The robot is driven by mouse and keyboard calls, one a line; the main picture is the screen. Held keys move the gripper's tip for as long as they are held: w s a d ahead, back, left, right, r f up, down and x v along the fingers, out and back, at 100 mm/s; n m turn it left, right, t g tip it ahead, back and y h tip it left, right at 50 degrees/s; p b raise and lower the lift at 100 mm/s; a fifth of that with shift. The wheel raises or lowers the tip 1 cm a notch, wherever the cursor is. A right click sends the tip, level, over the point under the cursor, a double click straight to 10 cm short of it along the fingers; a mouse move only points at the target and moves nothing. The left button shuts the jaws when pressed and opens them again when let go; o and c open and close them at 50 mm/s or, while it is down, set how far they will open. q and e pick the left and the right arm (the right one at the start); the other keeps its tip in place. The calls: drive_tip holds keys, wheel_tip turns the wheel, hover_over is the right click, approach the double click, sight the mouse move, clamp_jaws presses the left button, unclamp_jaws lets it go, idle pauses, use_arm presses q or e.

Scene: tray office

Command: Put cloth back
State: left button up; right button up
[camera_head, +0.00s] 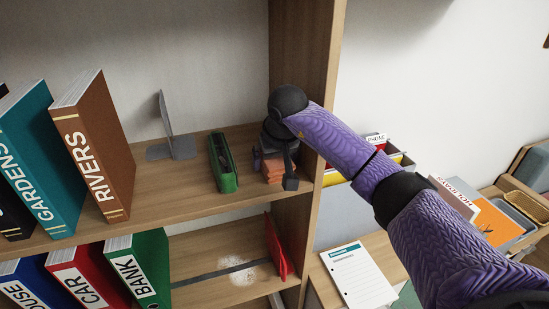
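An orange, layered bundle that looks like the folded cloth (273,171) sits at the right end of the upper shelf, against the upright panel. My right gripper (279,172) is over it, with a dark finger down at its right side. My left gripper is not in view.
A green holder (223,165) and a metal bookend (171,145) stand left of the bundle. Binders (95,145) fill the shelf's left. Below, a white powdery patch (242,273) lies beside a red plate (277,250). Papers (359,275) and trays (520,207) lie right.

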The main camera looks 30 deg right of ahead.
drive_tip(key=v, duration=1.2)
